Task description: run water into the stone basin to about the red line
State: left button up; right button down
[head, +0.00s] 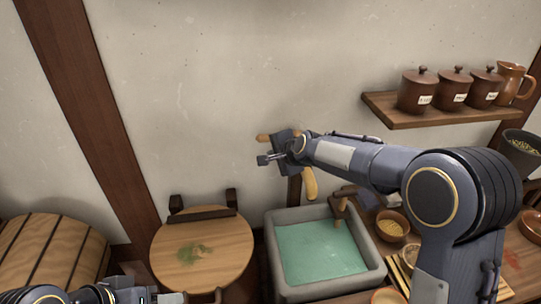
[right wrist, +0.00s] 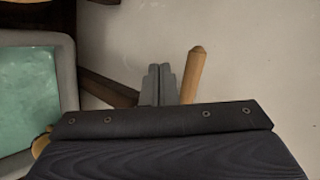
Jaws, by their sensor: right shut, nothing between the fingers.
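The grey stone basin (head: 376,262) stands low in the middle of the head view, with pale green water (head: 318,250) inside. A wooden spout (head: 341,210) is at its back right edge. I cannot make out the red line. My right gripper (head: 264,160) is above and behind the basin, near the wall, shut and empty. A wooden handle (head: 310,184) hangs below its wrist, and a wooden peg (head: 263,138) shows behind it. In the right wrist view a wooden rod (right wrist: 193,75) stands beside the shut fingers (right wrist: 158,84), apparently apart. My left gripper (head: 168,298) is partly cut off at the bottom.
A round wooden stool or table top (head: 225,245) with a green stain is left of the basin, and a barrel (head: 50,250) is further left. A counter with bowls (head: 392,226) is to the right. A wall shelf (head: 400,118) holds lidded jars and a jug.

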jog(key=s+d+r, duration=0.1)
jog(key=s+r, duration=0.4)
jog(key=s, duration=0.1)
jog(key=s+d+n+g, duration=0.2)
jog(key=s+d+n, duration=0.2)
jog(key=s+d, duration=1.25)
jog(key=s+d+f+n+h, duration=0.1)
jog(key=s+d+f+n, duration=0.1)
jog(key=s, duration=0.6)
jog(key=s+d+f+n+g, duration=0.1)
jog(key=s+f+n, duration=0.3)
jog(key=s, duration=0.5)
jog(key=shift+s+d+f+h, duration=0.2)
jog(key=shift+s+d+h, duration=0.15)
jog(key=shift+d, duration=0.2)
dwell(0.6)
